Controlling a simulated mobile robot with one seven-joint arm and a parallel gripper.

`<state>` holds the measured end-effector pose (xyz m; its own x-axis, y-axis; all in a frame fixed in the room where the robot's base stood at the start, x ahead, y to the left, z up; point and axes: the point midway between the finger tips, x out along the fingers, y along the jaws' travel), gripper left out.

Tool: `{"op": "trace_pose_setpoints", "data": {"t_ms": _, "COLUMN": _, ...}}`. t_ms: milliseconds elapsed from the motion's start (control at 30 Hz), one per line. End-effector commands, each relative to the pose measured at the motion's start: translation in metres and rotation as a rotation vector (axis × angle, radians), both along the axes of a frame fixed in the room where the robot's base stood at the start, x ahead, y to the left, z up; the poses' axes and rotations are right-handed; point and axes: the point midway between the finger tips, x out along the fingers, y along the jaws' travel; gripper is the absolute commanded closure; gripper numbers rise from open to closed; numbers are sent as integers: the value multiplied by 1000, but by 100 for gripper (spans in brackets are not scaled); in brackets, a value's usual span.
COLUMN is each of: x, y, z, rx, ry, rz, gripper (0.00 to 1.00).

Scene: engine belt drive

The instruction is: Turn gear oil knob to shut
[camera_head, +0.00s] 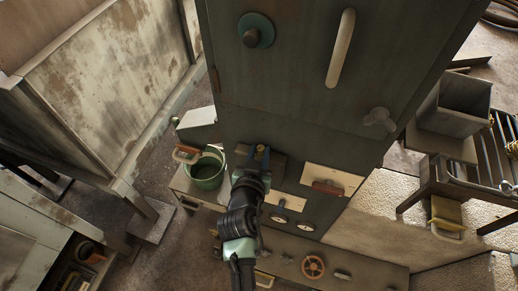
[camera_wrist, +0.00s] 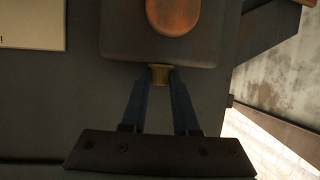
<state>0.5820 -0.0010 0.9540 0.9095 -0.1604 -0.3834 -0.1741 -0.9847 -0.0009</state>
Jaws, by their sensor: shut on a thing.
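My gripper (camera_head: 260,152) is at the front of the dark cabinet, at a dark plate at mid height. In the wrist view its two blue fingers (camera_wrist: 160,72) slant together and close on a small brass-coloured piece (camera_wrist: 160,76) at the plate's edge. A rounded orange-brown knob or handle (camera_wrist: 173,14) lies on the dark plate (camera_wrist: 122,40) just beyond the fingertips. I cannot tell whether the brass piece belongs to it. No readable label shows which part is the gear oil knob. My wrist and fingers hide part of the plate in the head view.
The cabinet (camera_head: 290,90) also bears a teal disc with a dark knob (camera_head: 255,31), a pale bar handle (camera_head: 340,48), a grey lobed knob (camera_head: 379,120), a red handle (camera_head: 328,188) and an orange handwheel (camera_head: 313,266). A green bucket (camera_head: 207,180) stands left of my gripper.

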Motion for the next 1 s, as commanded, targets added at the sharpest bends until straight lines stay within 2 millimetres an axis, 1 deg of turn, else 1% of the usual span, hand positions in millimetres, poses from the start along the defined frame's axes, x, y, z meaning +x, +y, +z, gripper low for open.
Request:
{"op": "trace_pose_setpoints", "data": {"t_ms": 167, "x": 0, "y": 0, "z": -1, "rx": 0, "ry": 1, "rz": 0, "gripper": 100}}
{"op": "trace_pose_setpoints", "data": {"t_ms": 200, "x": 0, "y": 0, "z": -1, "rx": 0, "ry": 1, "rz": 0, "gripper": 64}}
{"op": "trace_pose_setpoints", "data": {"t_ms": 333, "x": 0, "y": 0, "z": -1, "rx": -1, "ry": 0, "rz": -1, "gripper": 41}}
{"op": "trace_pose_setpoints", "data": {"t_ms": 600, "x": 0, "y": 0, "z": 0, "rx": 0, "ry": 0, "rz": -1, "gripper": 41}}
{"op": "trace_pose_setpoints", "data": {"t_ms": 733, "x": -5, "y": 1, "z": 1, "rx": 0, "ry": 0, "rz": 0, "gripper": 41}}
{"op": "trace_pose_setpoints", "data": {"t_ms": 867, "x": -18, "y": 4, "z": 6, "rx": 0, "ry": 0, "rz": 0, "gripper": 41}}
{"op": "trace_pose_setpoints", "data": {"t_ms": 1000, "x": -41, "y": 8, "z": 15, "rx": 0, "ry": 1, "rz": 1, "gripper": 41}}
